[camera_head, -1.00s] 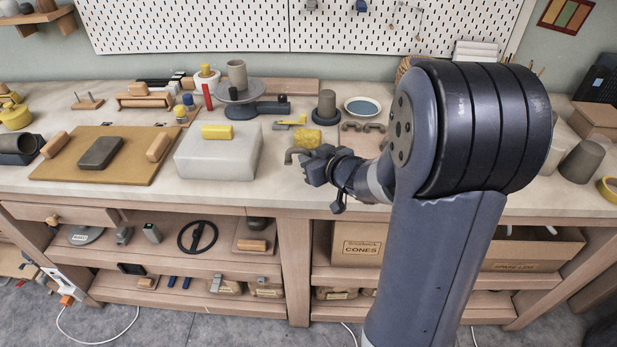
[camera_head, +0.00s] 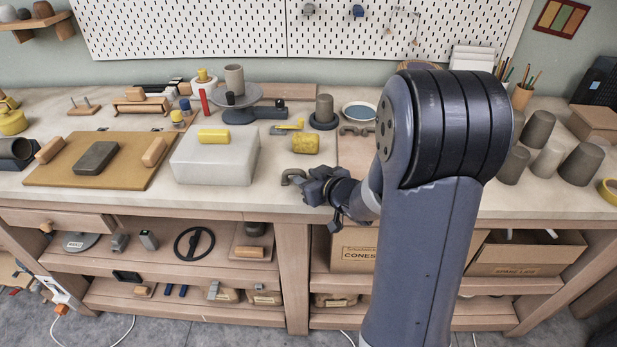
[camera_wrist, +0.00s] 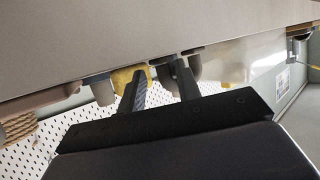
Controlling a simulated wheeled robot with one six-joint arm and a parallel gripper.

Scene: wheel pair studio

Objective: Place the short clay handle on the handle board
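The short clay handle (camera_head: 293,176), a grey-brown arch, is at the tips of my gripper (camera_head: 306,186) in the head view, near the front edge of the table. The gripper comes from the right and appears shut on the handle's near end, though the contact is small and partly hidden. In the wrist view my gripper's fingers (camera_wrist: 160,76) stand a little apart, with a grey curved shape by the right finger. The pale handle board (camera_head: 354,152) lies behind and right, partly covered by my arm, with clay handles (camera_head: 356,130) along its back.
A white block (camera_head: 212,165) with a yellow piece on it stands left of the gripper. A yellow sponge-like thing (camera_head: 305,143) lies behind it. A dark cylinder on a base (camera_head: 324,112) and a blue dish (camera_head: 361,111) stand farther back. Grey cups (camera_head: 539,130) are at right.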

